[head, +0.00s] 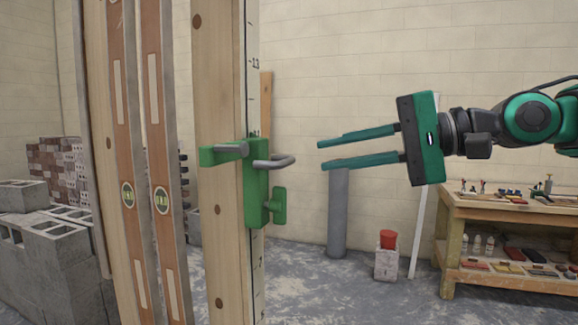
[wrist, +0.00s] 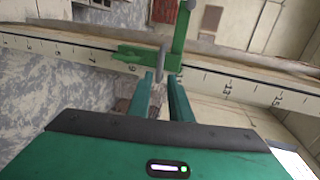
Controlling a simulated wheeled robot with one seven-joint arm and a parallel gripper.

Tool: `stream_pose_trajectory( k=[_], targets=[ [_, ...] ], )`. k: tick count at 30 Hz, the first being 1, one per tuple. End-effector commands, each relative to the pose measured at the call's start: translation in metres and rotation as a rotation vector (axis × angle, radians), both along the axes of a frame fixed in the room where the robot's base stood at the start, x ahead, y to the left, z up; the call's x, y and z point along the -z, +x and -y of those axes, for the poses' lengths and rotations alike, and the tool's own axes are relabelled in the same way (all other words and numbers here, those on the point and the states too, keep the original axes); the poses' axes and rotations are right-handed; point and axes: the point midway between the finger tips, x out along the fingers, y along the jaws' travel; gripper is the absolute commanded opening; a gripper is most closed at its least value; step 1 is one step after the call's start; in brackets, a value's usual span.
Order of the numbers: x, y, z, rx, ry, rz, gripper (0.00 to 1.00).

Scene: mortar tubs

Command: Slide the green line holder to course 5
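The green line holder (head: 257,185) is clamped on an upright wooden post (head: 217,75) with a numbered scale strip (head: 253,90) along its edge. It has a grey bent handle (head: 277,162), a grey peg (head: 230,148) and a green knob (head: 280,205). The wrist view shows the holder (wrist: 180,35) across the scale, just beyond my fingertips. My gripper (head: 322,155) is open and empty, to the right of the handle and apart from it in the head view. The fingers (wrist: 160,78) are spread in the wrist view. The mark behind the holder is hidden.
Two spirit levels (head: 160,120) stand left of the post. Grey blocks (head: 45,260) are stacked at far left. A workbench (head: 500,215) with tools stands at right. A grey pipe (head: 338,215) and a red-topped container (head: 387,255) stand behind. The space around my gripper is clear.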

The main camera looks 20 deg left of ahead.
Motion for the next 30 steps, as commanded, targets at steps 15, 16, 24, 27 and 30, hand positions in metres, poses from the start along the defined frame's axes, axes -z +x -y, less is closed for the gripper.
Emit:
stream_pose_trajectory(
  k=[15,16,24,27,30],
  targets=[
    [0.019,0.007,-0.079,0.001,-0.003,0.001,0.18],
    [0.019,0.007,-0.081,0.001,-0.003,0.001,0.18],
    [0.021,0.007,-0.089,0.003,-0.003,0.001,0.18],
    [0.021,0.007,-0.089,0.003,-0.003,0.001,0.18],
    [0.021,0.008,-0.089,0.004,-0.003,0.002,0.09]
  ],
)
